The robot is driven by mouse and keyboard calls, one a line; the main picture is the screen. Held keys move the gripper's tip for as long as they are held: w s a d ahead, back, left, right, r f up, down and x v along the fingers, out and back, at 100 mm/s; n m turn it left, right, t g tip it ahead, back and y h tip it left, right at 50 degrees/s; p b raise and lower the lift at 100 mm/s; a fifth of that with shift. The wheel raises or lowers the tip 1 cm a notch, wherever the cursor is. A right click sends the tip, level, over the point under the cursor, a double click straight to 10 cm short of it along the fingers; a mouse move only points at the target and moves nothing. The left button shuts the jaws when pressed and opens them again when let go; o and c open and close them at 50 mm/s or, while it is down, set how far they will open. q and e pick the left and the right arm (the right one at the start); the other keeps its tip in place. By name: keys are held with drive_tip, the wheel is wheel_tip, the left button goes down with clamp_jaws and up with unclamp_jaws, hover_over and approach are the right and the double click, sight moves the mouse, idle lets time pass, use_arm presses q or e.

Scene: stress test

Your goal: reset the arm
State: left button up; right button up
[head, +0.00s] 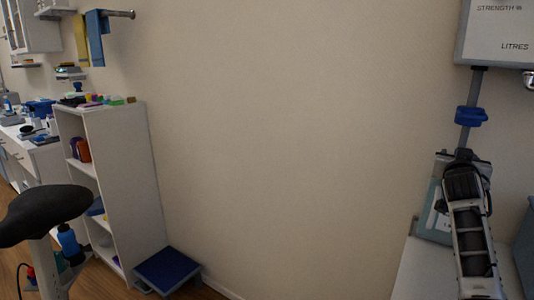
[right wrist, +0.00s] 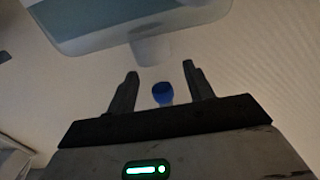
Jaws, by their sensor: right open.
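My right arm (head: 470,225) reaches up from the lower right in the head view, over a white worktop. Its fingers are hard to make out there. In the right wrist view my right gripper (right wrist: 160,72) is open, its two dark fingers apart. A blue fitting (right wrist: 162,93) shows between the fingers in the picture; no grip on it is visible, and I cannot tell how far off it is. A similar blue fitting (head: 471,116) sits on a grey upright under a wall tank in the head view. My left gripper is not in view.
The wall tank (head: 497,35) hangs above the arm. A grey-green panel (head: 432,215) stands behind it on the white worktop (head: 415,275). A white shelf unit (head: 125,180), a blue-topped step (head: 167,270) and a black seat (head: 42,213) are at left. Bare wall fills the middle.

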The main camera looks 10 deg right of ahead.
drive_tip(key=shift+s+a+r, duration=0.15)
drive_tip(key=shift+s+r, duration=0.15)
